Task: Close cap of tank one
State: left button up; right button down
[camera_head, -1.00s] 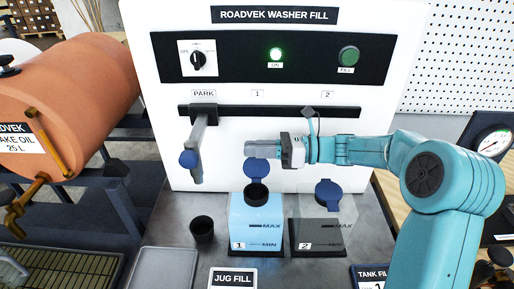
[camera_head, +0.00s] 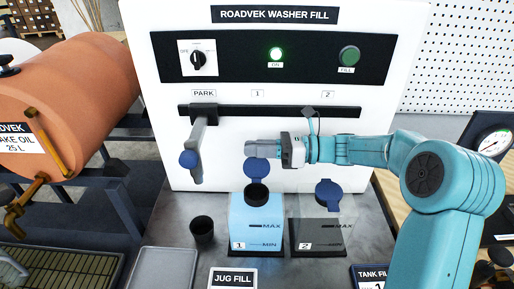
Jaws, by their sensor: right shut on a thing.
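Tank one (camera_head: 256,222) is the box marked 1, filled with light blue liquid, standing on the grey worktop. Its dark filler neck (camera_head: 257,194) is open at the top. Its blue cap (camera_head: 257,168) stands raised behind the neck. My right gripper (camera_head: 250,149) reaches in from the right just above the cap. It is shut, with its fingertips at the cap's upper edge; the fingers hide the exact contact. My left gripper is not in view.
Tank two (camera_head: 318,230), clear, stands to the right with its blue cap (camera_head: 328,193). The fill nozzle arm (camera_head: 198,145) hangs at PARK on the left. A small black cup (camera_head: 202,229) and a grey tray (camera_head: 165,272) are on the worktop. An orange oil drum (camera_head: 70,100) is at the left.

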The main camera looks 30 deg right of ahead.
dwell(0.7)
jog(key=s+a+n+b, duration=0.1)
jog(key=n+b, duration=0.1)
jog(key=b, duration=0.1)
jog(key=s+a+n+b, duration=0.1)
jog(key=s+n+b, duration=0.1)
jog(key=b, duration=0.1)
jog(key=shift+f+n, duration=0.15)
jog(key=shift+n, duration=0.25)
jog(key=shift+s+a+n+b, duration=0.4)
jog(key=shift+s+n+b, duration=0.3)
jog(key=shift+n+b, duration=0.55)
jog(key=c, duration=1.3)
grip_release()
jog(key=b+v, duration=0.1)
jog(key=v, duration=1.5)
jog(key=shift+d, duration=0.2)
